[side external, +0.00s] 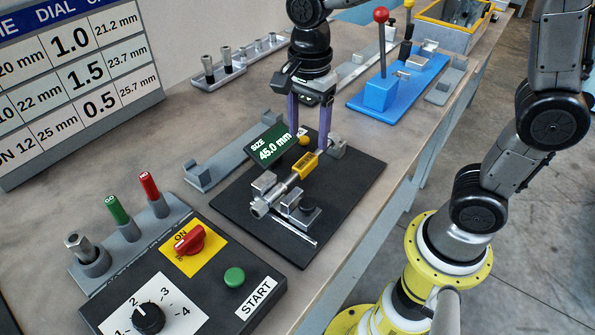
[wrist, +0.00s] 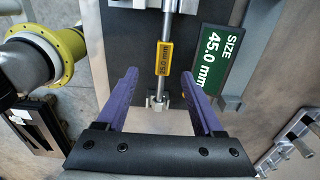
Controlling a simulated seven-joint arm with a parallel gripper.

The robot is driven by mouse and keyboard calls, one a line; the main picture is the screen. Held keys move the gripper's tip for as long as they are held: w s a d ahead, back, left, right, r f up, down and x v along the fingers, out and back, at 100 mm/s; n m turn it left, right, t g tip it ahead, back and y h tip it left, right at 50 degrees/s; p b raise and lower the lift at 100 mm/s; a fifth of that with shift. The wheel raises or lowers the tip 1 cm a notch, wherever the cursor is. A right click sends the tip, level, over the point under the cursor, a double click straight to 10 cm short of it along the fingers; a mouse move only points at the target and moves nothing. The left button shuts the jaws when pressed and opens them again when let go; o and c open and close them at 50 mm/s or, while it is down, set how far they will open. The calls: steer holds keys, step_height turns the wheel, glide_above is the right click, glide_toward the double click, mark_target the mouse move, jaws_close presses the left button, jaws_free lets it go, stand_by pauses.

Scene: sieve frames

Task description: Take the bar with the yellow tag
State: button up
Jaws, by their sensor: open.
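The metal bar (side external: 287,184) with the yellow tag (side external: 305,164) lies on a fixture on a black plate (side external: 352,185). Its near end has a thick round head, by grey clamp blocks (side external: 301,209). In the wrist view the tag (wrist: 165,58) carries small dark text, and the bar (wrist: 169,25) runs from the top edge to a forked grey support (wrist: 157,103). My gripper (side external: 309,143) points down over the far part of the bar, its purple fingers apart. In the wrist view my open gripper (wrist: 158,74) has one finger on each side of the bar, with nothing held.
A green display (side external: 270,145) reading "SIZE 45.0 mm" stands close beside the bar. A grey empty cradle (side external: 217,165) lies left of the plate. A control box (side external: 215,262) is in front. A blue lever fixture (side external: 398,85) and a rack of pins (side external: 232,70) stand behind.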

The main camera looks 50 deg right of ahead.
mark_target(307, 159)
step_height(307, 159, down, 3)
steer(key=shift+r, duration=0.1)
steer(key=shift+w+d+f, duration=0.1)
steer(key=shift+d+f, duration=0.05)
steer(key=shift+f, duration=0.75)
steer(key=shift+w+d+f, duration=0.1)
steer(key=shift+d+f, duration=0.05)
steer(key=shift+f, duration=0.7)
steer(key=shift+w+d+f, duration=0.1)
steer(key=shift+d+f, duration=0.05)
steer(key=shift+f, duration=0.75)
jaws_close()
steer(key=shift+w+r, duration=0.1)
steer(key=shift+r, duration=0.05)
